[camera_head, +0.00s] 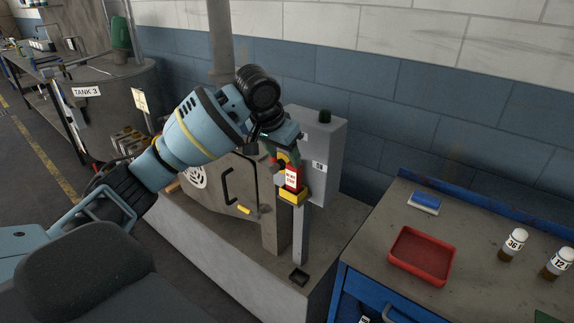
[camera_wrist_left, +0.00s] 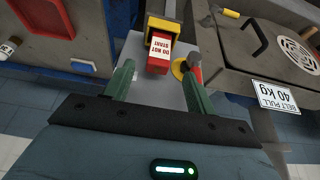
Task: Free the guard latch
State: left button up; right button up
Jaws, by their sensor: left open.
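A red block (camera_head: 292,178) with a white label sits in a yellow holder (camera_head: 293,196) on a grey post. In the left wrist view the red block (camera_wrist_left: 159,56) reads "DO NOT START", and the yellow holder (camera_wrist_left: 162,29) is beyond it. My left gripper (camera_head: 284,158) is at the block, partly hiding it. In the wrist view its green fingers (camera_wrist_left: 158,74) are open, one on each side of the block, with no clear grip. I cannot tell which part is the guard latch. My right gripper is not in view.
A grey box (camera_head: 322,152) stands right behind the gripper. The machine door has a black handle (camera_head: 228,186) and a yellow lever (camera_head: 243,210).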

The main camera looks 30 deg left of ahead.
aim_at(256, 216)
jog(key=u, duration=1.45)
